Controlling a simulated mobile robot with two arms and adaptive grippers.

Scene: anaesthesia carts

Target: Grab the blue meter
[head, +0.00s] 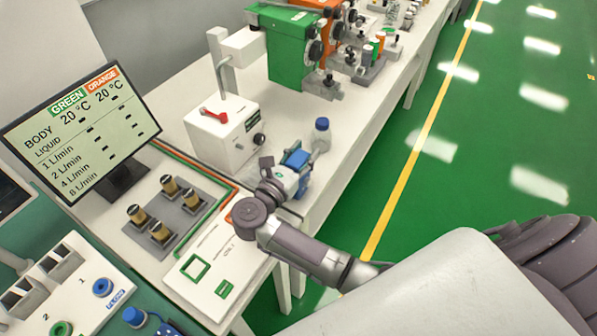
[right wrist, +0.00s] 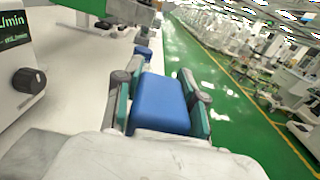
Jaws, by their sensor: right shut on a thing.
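The blue meter (head: 296,159) is a small blue block above the white bench, near its front edge. My right gripper (head: 290,172) is at it, reaching in from the lower right. In the right wrist view the blue meter (right wrist: 160,103) sits between the two teal-padded fingers of my right gripper (right wrist: 160,100), which is shut on it. Part of the meter is hidden by the fingers and the wrist. I do not see my left gripper.
A clear bottle with a blue cap (head: 321,138) stands just beyond the meter. A white box with a red lever (head: 225,125) stands to the left. A screen (head: 80,130), several brass weights and a green machine (head: 290,50) share the bench. The green floor at right is clear.

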